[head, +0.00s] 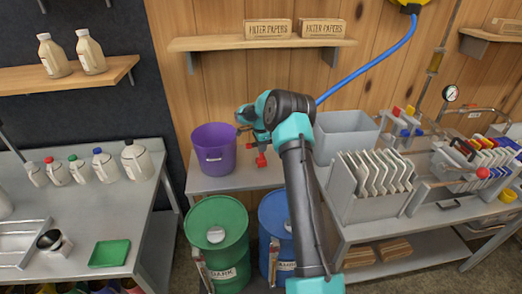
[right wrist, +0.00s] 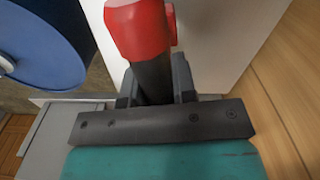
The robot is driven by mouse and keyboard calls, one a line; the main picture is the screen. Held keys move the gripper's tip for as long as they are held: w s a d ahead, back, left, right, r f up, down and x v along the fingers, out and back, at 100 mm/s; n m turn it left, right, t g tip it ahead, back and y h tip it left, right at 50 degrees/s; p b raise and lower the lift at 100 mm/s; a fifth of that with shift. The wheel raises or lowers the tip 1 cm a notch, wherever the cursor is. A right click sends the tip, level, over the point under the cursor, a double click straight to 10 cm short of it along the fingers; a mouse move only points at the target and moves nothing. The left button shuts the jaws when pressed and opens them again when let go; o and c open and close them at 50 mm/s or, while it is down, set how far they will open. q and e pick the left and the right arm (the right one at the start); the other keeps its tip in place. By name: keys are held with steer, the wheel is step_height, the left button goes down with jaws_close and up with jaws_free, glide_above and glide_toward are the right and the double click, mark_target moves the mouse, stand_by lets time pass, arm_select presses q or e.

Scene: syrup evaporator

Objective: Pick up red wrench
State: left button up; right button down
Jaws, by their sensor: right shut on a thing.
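The red wrench (head: 261,159) shows in the head view just below my right gripper (head: 259,138), over the small grey table beside the purple bucket. In the right wrist view, its red end (right wrist: 140,28) and dark shaft stand out between the jaws of my right gripper (right wrist: 154,88). The jaws are shut around the dark shaft. The part of the wrench inside the jaws is hidden. I cannot tell whether the wrench touches the table. My left gripper is in neither view.
A purple bucket (head: 214,150) stands close left of my right gripper. A grey bin (head: 345,135) is to the right, with a rack of white plates (head: 375,172). Green (head: 216,235) and blue (head: 275,220) drums stand in front of the table. A shelf (head: 225,43) is above.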

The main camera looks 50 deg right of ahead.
steer(key=shift+a+r, duration=0.1)
steer(key=shift+r, duration=0.85)
steer(key=s+a+r, duration=0.1)
steer(key=s+a, duration=0.9)
steer(key=a, duration=0.1)
steer(key=shift+s+a+r, duration=0.15)
steer(key=shift+s+a, duration=0.1)
steer(key=shift+a, duration=0.15)
steer(key=shift+a, duration=0.1)
